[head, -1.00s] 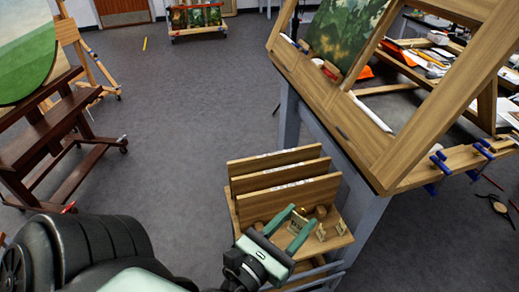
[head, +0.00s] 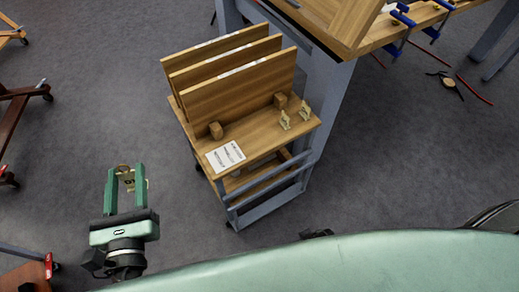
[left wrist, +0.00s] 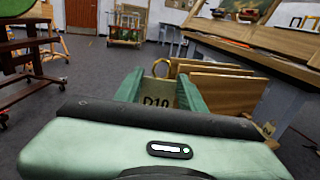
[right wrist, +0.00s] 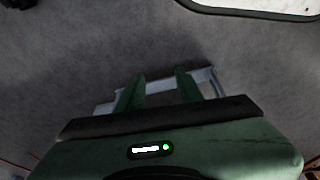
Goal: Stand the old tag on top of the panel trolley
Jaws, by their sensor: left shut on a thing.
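The old tag (left wrist: 158,104) is a tan plate marked "D10" with a brass ring at its top. My left gripper (head: 126,184) is shut on it, and the tag shows small between the green fingers in the head view (head: 127,178). Gripper and tag are over the floor, left of the panel trolley (head: 262,143), apart from it. The trolley has a wooden top with several upright boards at its back and a grey frame below. My right gripper (right wrist: 158,90) has its fingers apart with nothing between them; I cannot make it out in the head view.
The front middle is bare. A wooden workbench (head: 335,25) stands behind on the right. Open floor lies left of the trolley.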

